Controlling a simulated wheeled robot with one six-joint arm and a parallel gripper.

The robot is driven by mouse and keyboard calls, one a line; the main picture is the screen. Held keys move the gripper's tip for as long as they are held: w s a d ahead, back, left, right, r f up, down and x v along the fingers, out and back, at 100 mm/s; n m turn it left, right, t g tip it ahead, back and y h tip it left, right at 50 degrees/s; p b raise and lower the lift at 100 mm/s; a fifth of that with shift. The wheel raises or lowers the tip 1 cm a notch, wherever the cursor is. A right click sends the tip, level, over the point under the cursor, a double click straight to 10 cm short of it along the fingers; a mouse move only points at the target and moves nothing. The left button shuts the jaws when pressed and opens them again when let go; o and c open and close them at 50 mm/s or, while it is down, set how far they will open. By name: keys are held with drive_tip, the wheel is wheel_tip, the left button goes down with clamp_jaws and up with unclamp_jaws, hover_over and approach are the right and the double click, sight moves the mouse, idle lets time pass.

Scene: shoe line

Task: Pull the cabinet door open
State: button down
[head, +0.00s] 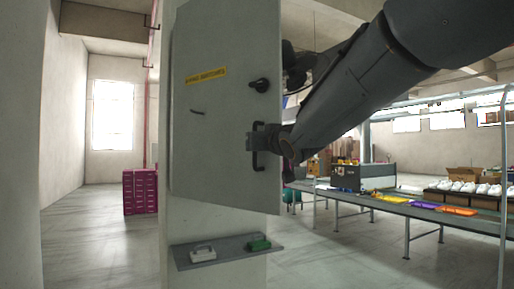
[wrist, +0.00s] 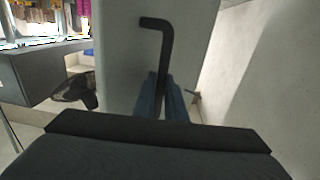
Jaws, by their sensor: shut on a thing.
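The cabinet door (head: 215,130) is a pale grey panel with a yellow label (head: 206,75), a black round knob (head: 261,85) and a black bar handle (head: 259,160). My gripper (head: 255,141) is at the handle, with my dark arm coming in from the upper right. In the wrist view, the fingers (wrist: 161,95) are shut on the handle (wrist: 163,45), which runs down between them. The door face (wrist: 120,50) shows behind it. The door's right edge stands before the background in the head view, and I cannot tell how far it is open.
A small grey shelf (head: 222,257) below the door bears a pale device and a green object (head: 258,243). A long conveyor table (head: 400,207) with coloured items and white shoes runs at the right. Magenta boxes (head: 140,191) stand at the left. Floor in front is clear.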

drive_tip(key=shift+r, duration=0.1)
drive_tip(key=c, duration=1.8)
unclamp_jaws()
drive_tip(key=shift+w, duration=0.1)
drive_tip(key=v, duration=0.7)
drive_tip(key=shift+s+d+b, duration=0.15)
drive_tip(key=shift+s+b, duration=0.25)
drive_tip(key=shift+b, duration=0.05)
